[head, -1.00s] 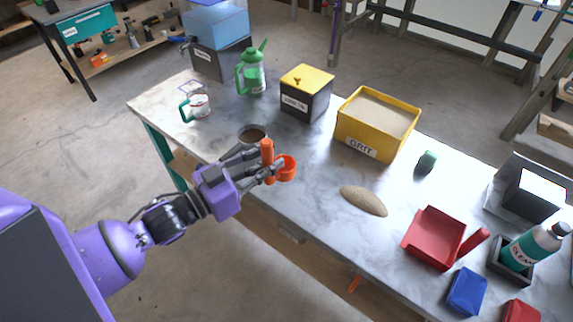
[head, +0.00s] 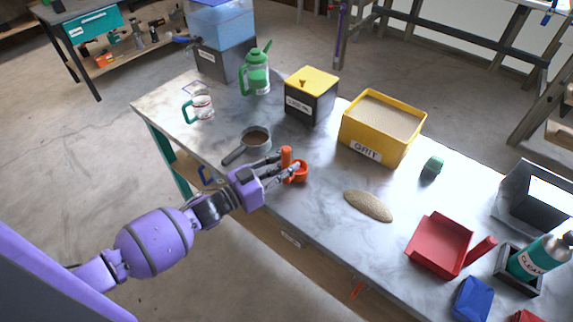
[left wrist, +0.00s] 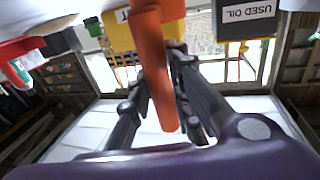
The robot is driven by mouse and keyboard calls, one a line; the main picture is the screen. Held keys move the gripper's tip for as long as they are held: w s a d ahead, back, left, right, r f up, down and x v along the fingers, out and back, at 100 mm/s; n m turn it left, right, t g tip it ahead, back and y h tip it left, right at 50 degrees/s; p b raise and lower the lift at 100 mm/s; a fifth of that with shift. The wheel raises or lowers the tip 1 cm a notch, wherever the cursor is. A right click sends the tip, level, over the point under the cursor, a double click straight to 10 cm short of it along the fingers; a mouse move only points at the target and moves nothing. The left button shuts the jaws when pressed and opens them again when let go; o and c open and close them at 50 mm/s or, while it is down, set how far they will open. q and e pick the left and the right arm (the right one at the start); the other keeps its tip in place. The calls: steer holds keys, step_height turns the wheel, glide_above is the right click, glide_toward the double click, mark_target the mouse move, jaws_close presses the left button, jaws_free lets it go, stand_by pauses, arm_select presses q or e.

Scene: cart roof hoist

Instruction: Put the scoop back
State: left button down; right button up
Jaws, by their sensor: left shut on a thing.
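The scoop is orange, with an upright handle and a small round cup (head: 300,173). My left gripper (head: 283,171) is shut on the scoop's handle, over the near edge of the table. In the left wrist view the orange handle (left wrist: 154,75) stands between the gripper's dark fingers (left wrist: 160,108). I cannot tell whether the cup touches the tabletop. The yellow GRIT bin (head: 366,150), full of pale grit, stands beyond the scoop to the right. A heap of grit (head: 369,206) lies on the table to the right of the scoop. My right gripper is not in view.
A grey pan (head: 256,142) sits just behind my left gripper. A black box with a yellow lid (head: 311,95), green jug (head: 256,75) and mug (head: 201,106) stand farther back. A red dustpan (head: 439,244) and cleaner bottle (head: 536,257) are at right.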

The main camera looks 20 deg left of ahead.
arm_select(q)
steer(key=shift+r, duration=0.1)
steer(key=c, duration=1.6)
jaws_free()
